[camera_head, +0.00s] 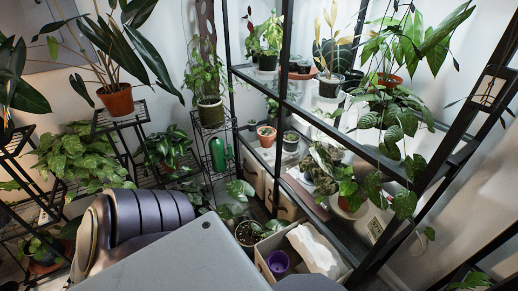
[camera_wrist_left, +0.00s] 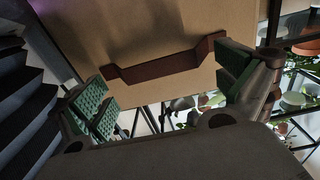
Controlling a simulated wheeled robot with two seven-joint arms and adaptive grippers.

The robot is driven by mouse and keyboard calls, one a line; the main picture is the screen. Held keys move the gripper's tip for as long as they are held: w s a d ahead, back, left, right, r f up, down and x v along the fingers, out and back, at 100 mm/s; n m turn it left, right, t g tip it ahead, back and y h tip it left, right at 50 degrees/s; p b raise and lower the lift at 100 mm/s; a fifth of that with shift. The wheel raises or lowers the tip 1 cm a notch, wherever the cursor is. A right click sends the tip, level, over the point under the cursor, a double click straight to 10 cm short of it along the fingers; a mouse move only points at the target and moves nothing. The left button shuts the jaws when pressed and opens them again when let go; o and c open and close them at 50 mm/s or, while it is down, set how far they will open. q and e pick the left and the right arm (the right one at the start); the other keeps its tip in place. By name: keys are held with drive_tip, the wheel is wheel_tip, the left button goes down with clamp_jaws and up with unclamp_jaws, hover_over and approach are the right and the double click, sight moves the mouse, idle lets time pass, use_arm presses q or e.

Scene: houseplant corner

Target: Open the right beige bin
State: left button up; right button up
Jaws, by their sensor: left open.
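Two beige bins stand under the lowest shelf of the black rack in the head view. The right beige bin (camera_head: 286,201) is partly hidden by plants and the left beige bin (camera_head: 252,172) is behind it. In the left wrist view a beige bin front (camera_wrist_left: 140,28) fills the top, with a dark red-brown handle (camera_wrist_left: 165,67) across it. My left gripper (camera_wrist_left: 165,80) is open, its green-padded fingers on either side of the handle, with nothing held. Whether they touch it is unclear. In the head view my left gripper is hidden. My right gripper is not in view.
An open box (camera_head: 335,268) with a purple pot (camera_head: 278,263) and white bag (camera_head: 314,250) stands on the floor at the front. A potted plant (camera_head: 249,232) stands beside it. Plant stands line the left. A green bottle (camera_head: 218,157) stands on one stand.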

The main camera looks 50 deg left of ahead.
use_arm(q)
drive_tip(key=s+a, duration=0.2)
drive_tip(key=s, duration=1.2)
idle(2.1)
drive_tip(key=shift+w, duration=0.1)
idle(0.8)
